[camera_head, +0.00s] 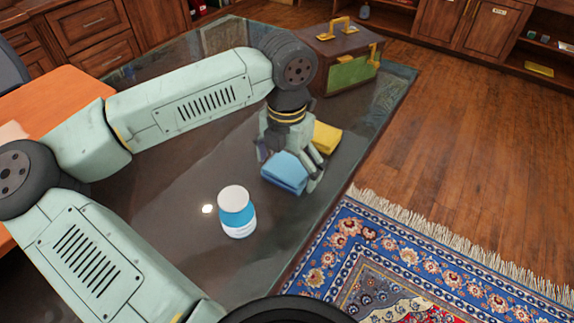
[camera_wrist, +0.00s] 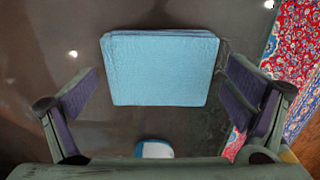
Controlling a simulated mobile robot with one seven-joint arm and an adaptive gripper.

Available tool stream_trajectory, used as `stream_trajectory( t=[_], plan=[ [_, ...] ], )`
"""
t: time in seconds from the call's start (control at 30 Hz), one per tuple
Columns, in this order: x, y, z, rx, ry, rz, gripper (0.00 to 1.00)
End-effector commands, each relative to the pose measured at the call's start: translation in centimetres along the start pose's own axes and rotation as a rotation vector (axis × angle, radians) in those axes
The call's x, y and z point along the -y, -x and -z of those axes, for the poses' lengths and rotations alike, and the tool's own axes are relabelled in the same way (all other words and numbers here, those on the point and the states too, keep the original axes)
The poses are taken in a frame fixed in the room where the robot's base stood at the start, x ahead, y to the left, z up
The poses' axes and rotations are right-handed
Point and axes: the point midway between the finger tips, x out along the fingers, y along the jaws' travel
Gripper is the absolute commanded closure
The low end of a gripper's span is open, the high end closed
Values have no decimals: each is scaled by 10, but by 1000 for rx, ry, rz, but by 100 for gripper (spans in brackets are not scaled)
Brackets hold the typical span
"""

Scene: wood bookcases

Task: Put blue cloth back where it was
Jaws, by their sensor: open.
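The blue cloth (camera_head: 285,173) is a folded, light blue square lying on the dark glossy table (camera_head: 170,220). In the wrist view the blue cloth (camera_wrist: 160,68) lies flat between and beyond my fingers. My gripper (camera_head: 288,170) is pointed down over the cloth, with its fingers apart on either side. In the wrist view my gripper (camera_wrist: 165,105) is open and nothing is held. I cannot tell exactly how high the fingertips are above the table.
A yellow cloth (camera_head: 326,137) lies just behind my gripper. A white and blue bottle (camera_head: 237,212) stands in front of the blue cloth. A brown and green box with gold handles (camera_head: 345,70) stands at the table's far end. A patterned rug (camera_head: 400,255) lies on the floor at right.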

Motion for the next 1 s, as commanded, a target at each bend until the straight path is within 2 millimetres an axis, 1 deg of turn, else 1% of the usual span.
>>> stream_trajectory(
  t=[0.2,0.37,0.47,0.7,0.8,0.9,1.0],
  plan=[
    [0,1,0,0,0,0,4],
    [-1,9,0,1,1,-2,4],
    [-1,27,-1,1,1,-5,4],
    [-1,80,-1,1,2,-4,4],
    [0,98,0,1,0,-3,4],
    [0,112,0,0,0,-1,4],
    [0,120,0,0,-1,-2,4]
  ],
)
